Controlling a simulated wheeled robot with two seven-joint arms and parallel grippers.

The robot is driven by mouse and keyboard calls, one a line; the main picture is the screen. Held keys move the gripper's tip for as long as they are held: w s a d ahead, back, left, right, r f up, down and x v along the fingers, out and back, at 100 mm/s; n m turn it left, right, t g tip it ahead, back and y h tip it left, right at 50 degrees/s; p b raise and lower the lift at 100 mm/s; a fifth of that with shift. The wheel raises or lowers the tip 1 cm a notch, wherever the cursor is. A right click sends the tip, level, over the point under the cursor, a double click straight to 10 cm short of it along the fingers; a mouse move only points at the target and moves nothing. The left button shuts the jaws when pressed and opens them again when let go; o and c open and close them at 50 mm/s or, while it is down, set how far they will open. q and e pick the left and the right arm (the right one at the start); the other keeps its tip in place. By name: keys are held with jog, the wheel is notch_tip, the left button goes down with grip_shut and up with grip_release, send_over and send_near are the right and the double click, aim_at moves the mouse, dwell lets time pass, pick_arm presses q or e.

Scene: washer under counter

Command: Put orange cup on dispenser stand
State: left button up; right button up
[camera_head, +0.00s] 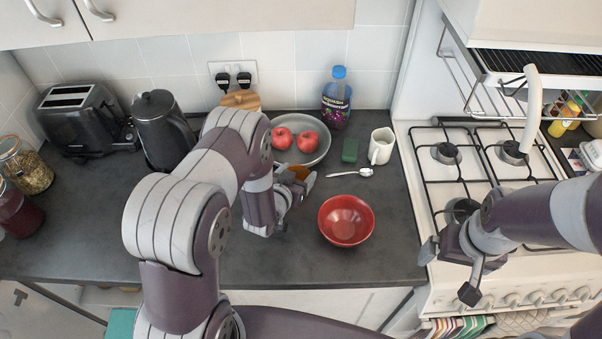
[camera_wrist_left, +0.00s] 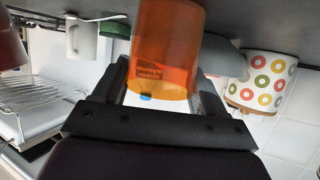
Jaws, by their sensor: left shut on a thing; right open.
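The translucent orange cup (camera_wrist_left: 165,45) is between the two fingers of my left gripper (camera_wrist_left: 160,88) in the left wrist view, which looks upside down. In the head view a small part of the orange cup (camera_head: 299,172) shows behind my left gripper (camera_head: 292,188), in front of the grey plate. My left gripper is shut on the cup. I cannot tell whether the cup touches the counter. My right gripper (camera_head: 449,272) is open and empty near the counter's right front edge and the stove. I cannot make out a dispenser stand; my left arm covers part of the counter.
A red bowl (camera_head: 346,221) and a spoon (camera_head: 350,173) lie right of my left gripper. Behind are a plate (camera_head: 318,155) with red fruit, a bottle (camera_head: 336,103), a green sponge (camera_head: 350,150) and a white mug (camera_head: 381,146). A kettle (camera_head: 160,130) stands left. The front-left counter is clear.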

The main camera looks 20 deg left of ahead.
pick_arm(q)
jog(key=shift+s+f+b, duration=0.15)
jog(key=shift+f+b, duration=0.1)
jog(key=shift+b, duration=0.1)
jog(key=o, duration=1.1)
jog(key=shift+r, duration=0.1)
